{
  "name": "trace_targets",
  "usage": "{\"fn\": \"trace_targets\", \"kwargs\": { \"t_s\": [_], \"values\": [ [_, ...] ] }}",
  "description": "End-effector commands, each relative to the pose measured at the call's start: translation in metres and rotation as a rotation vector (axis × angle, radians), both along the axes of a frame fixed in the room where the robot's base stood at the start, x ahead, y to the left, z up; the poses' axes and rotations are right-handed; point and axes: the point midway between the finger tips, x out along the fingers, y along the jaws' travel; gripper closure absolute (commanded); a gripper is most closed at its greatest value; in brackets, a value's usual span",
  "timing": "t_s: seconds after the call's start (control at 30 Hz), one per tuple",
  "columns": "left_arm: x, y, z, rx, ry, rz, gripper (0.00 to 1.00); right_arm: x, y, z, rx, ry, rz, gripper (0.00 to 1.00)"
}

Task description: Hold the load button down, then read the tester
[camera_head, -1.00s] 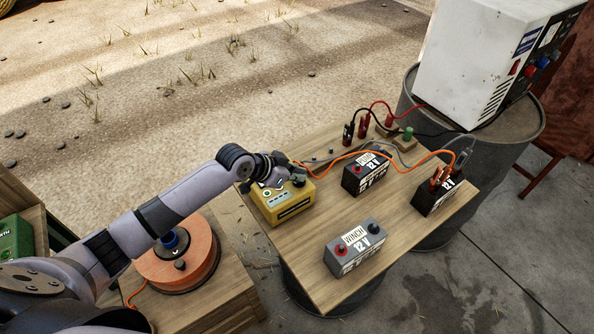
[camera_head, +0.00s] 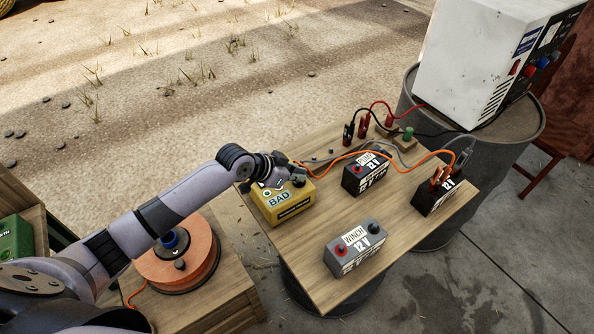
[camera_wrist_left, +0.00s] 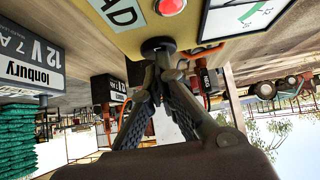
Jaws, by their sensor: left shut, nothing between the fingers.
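The yellow tester (camera_head: 288,214) sits at the left end of the wooden board. The contact itself is partly hidden. A battery (camera_head: 437,198) at the board's right end has the orange lead and clamps on it. My right gripper is out of view.
A WINCH 12V battery (camera_head: 355,251) stands at the front of the board (camera_head: 310,265), another battery (camera_head: 366,174) at the back. Red and black leads run to a white box (camera_head: 474,60) on a drum. An orange cable spool (camera_head: 178,265) lies under my left arm.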

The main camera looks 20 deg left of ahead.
Motion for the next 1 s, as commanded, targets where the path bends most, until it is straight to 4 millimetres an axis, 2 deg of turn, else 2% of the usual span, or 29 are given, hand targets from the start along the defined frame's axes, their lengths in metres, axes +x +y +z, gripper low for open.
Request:
{"fn": "trace_targets", "kwargs": {
  "t_s": [0.03,0.87,1.0],
  "values": [
    [-0.0072,0.0002,-0.0121,0.009,0.027,-0.003,1.00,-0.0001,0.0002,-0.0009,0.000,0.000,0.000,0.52],
    [-0.0071,0.0002,-0.0119,0.009,0.027,-0.003,1.00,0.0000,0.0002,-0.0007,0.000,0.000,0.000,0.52],
    [-0.0065,-0.0003,-0.0051,0.008,0.026,-0.003,1.00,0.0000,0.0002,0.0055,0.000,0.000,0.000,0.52]
  ]
}}
